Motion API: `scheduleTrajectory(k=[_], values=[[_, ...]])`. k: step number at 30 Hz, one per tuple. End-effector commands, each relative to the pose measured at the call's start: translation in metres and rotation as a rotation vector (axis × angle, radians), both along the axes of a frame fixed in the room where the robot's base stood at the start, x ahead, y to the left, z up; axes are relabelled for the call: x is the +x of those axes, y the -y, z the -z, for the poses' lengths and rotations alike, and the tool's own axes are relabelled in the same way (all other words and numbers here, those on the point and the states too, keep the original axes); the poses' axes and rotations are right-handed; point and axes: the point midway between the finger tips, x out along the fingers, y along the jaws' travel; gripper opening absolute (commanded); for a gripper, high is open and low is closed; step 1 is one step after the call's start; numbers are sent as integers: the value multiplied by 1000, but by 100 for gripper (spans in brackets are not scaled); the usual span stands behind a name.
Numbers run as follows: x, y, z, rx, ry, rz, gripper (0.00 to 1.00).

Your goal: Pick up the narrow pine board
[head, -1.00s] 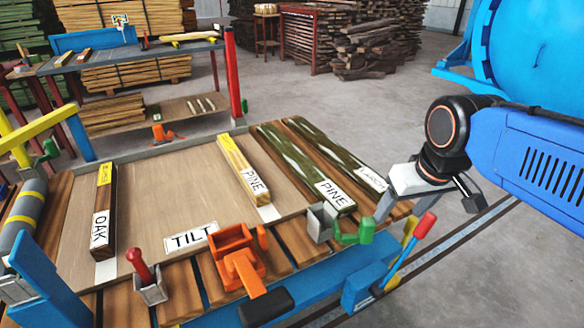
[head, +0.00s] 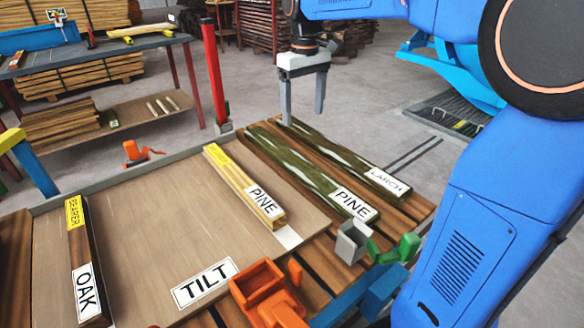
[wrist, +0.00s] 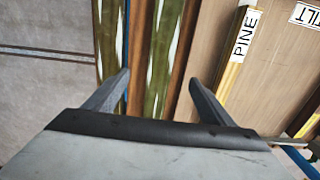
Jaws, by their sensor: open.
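Two boards carry PINE labels. One is a yellow pine board (head: 243,187) lying on the tilt panel; it also shows in the wrist view (wrist: 238,55). The other is a mossy green pine board (head: 300,172), right of the panel on the dark slats, beside a similar green board labelled LARCH (head: 335,158). My gripper (head: 303,116) is open and empty, pointing down above the far ends of the green boards. In the wrist view its fingers (wrist: 160,78) are spread over the green boards, with the green pine board (wrist: 162,60) between them.
An oak bearer board (head: 84,250) lies at the panel's left. An orange clamp (head: 265,292), a grey bracket (head: 352,242) and a green piece (head: 398,250) stand at the front edge. A red post (head: 215,75) rises at the far corner, left of my gripper.

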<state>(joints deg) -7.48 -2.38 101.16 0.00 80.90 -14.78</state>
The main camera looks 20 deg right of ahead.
Motion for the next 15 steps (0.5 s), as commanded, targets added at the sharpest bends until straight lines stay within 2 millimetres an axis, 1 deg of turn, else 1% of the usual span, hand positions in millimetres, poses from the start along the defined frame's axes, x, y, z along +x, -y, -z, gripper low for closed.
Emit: scheduleTrajectory(k=[2, 5, 15], values=[[3, -1, 3, -1, -5, -4, 77], [4, -2, 13, -2, -9, -6, 77], [3, -1, 72, -1, -8, -5, 77]])
